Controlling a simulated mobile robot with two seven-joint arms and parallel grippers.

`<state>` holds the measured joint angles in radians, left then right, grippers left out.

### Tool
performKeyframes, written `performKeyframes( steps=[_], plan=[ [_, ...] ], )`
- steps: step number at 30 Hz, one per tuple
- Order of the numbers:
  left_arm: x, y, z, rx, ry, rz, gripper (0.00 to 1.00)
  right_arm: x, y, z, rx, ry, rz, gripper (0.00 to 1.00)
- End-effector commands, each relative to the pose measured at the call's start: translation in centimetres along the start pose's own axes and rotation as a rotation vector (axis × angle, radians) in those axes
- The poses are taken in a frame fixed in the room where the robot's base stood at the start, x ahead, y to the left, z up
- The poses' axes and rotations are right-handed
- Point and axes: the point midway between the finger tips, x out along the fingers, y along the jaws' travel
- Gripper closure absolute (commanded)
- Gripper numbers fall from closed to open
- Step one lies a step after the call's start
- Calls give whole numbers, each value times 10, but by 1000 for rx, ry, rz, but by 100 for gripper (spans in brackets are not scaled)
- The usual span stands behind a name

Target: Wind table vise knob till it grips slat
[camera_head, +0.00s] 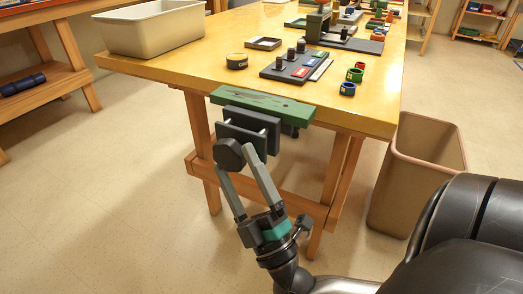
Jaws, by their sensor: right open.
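The table vise (262,141) hangs at the front edge of the wooden table, with dark plates and light rods between them. Its dark, many-sided knob (229,154) faces me. A scuffed green bar (262,104) lies across the top of the vise; I cannot tell whether it is the slat or part of the vise. My right gripper (240,166) is open, its two grey fingers spread and pointing up at the knob. My left gripper is not in view.
A beige tub (152,28) stands at the table's left corner. A dark block with pegs (297,64), a round tin (237,61) and colored rings (348,88) lie on the table (200,70). A tan bin (415,170) stands on the floor at right.

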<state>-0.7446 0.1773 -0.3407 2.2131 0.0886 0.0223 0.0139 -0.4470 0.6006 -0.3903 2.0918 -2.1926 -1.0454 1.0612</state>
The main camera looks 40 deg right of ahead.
Motion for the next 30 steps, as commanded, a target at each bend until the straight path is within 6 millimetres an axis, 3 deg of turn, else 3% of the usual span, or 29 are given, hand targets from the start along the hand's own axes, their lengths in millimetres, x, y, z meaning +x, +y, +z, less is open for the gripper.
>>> performKeyframes(
  steps=[9,15,21,30],
  plan=[
    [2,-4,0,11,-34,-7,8,-78,-1,0,-2,1,-9,0],
    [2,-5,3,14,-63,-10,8,-114,-1,0,-1,1,-7,0],
    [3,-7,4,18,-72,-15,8,-129,0,0,1,1,-4,0],
    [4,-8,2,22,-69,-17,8,-131,0,0,1,1,-3,0]
  ],
)
